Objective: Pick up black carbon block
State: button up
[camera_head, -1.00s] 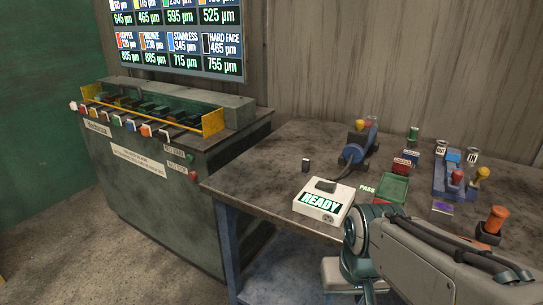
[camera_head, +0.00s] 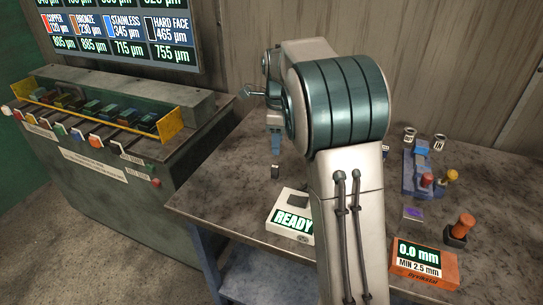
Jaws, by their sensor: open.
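A small dark block (camera_head: 275,172) with a pale patch stands on the table near its left back part; it looks like the black carbon block, though its label is too small to read. My gripper (camera_head: 275,154) hangs just above it, pointing down, with its jaws open. The gap between fingertips and block is hard to judge from here. My arm reaches across the middle of the view and hides much of the table behind it.
A white device reading READY (camera_head: 291,222) with a dark piece on top sits in front of the block. An orange gauge (camera_head: 424,264), a blue fixture (camera_head: 421,176) and an orange-topped knob (camera_head: 461,228) stand at right. A rack of coloured handles (camera_head: 100,115) is at left.

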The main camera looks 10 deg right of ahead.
aim_at(275, 167)
jog(key=shift+m, duration=0.8)
jog(key=w+f, duration=0.1)
jog(key=f, duration=0.4)
jog(key=w+f, duration=0.1)
jog(key=f, duration=0.1)
jog(key=shift+w+a+f, duration=0.15)
jog(key=shift+w+f, duration=0.15)
jog(key=shift+f, duration=0.05)
jog(key=shift+f+p, duration=0.7)
jog(key=shift+f, duration=2.25)
grip_shut()
